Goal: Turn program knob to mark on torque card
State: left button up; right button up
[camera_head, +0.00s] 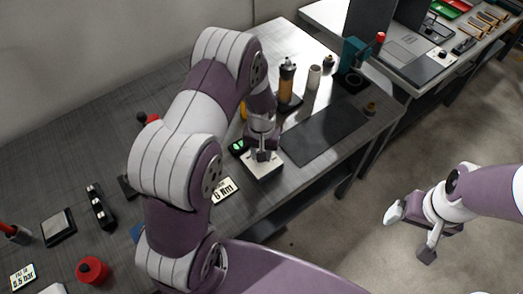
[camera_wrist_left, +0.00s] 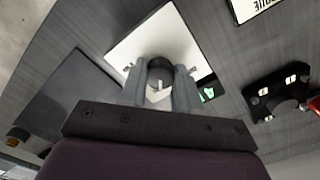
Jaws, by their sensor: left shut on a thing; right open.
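A white box (camera_head: 265,170) stands near the table's front edge, with a small dark green-lit display (camera_head: 237,147) beside it. The box also shows in the left wrist view (camera_wrist_left: 138,43). My left gripper (camera_head: 262,153) is above the box. In the left wrist view its two fingers are shut around a round dark knob (camera_wrist_left: 160,66) with a pale line on it; marks show on the box face around it. The torque card (camera_head: 224,190), reading about "8 Nm", lies left of the box; only its corner shows in the left wrist view (camera_wrist_left: 252,7). My right gripper (camera_head: 410,236) is open and empty over the floor.
A dark mat (camera_head: 325,132) lies right of the box. Behind it stand an orange-brown bottle (camera_head: 287,84), a pale cylinder (camera_head: 314,77) and a teal device (camera_head: 353,56). A red round container (camera_head: 92,270) and a black device (camera_head: 100,207) are at left. My left arm hides part of the table.

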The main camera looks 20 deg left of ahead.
pick_arm(q)
jog(key=m, duration=0.4)
jog(key=shift+w+r+m+p, duration=0.1)
jog(key=shift+m+p, duration=0.2)
jog(key=shift+m, duration=2)
jog(key=o, duration=1.1)
jog(key=shift+c, duration=0.2)
notch_tip(320, 180, up, 13)
jog(key=shift+b, duration=0.4)
jog(key=shift+f, duration=0.2)
